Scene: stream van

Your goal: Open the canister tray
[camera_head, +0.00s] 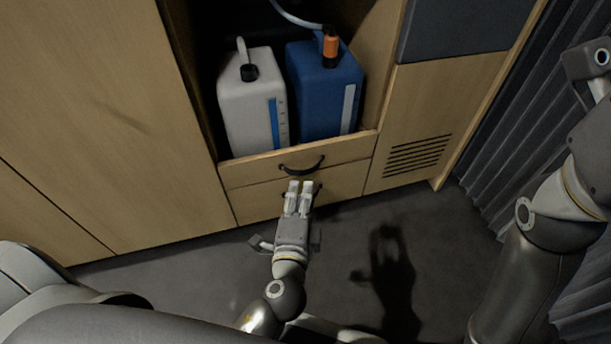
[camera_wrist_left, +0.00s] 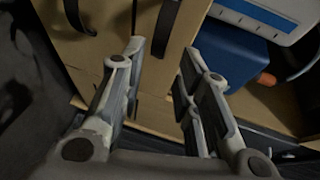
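The canister tray (camera_head: 262,166) is a light wood drawer with a dark curved handle (camera_head: 302,166). It looks pushed in, under a white canister (camera_head: 250,105) and a blue canister (camera_head: 325,95). My left gripper (camera_head: 299,184) is just below and in front of this handle in the head view. In the left wrist view its fingers (camera_wrist_left: 160,58) are apart and empty, with the tray handle (camera_wrist_left: 168,26) beyond and between the fingertips. Contact does not show.
A lower drawer (camera_head: 257,205) has a second dark handle, partly hidden by my left gripper in the head view; it also shows in the left wrist view (camera_wrist_left: 82,16). A vented panel (camera_head: 417,157) stands at right. The dark floor (camera_head: 190,285) in front is clear.

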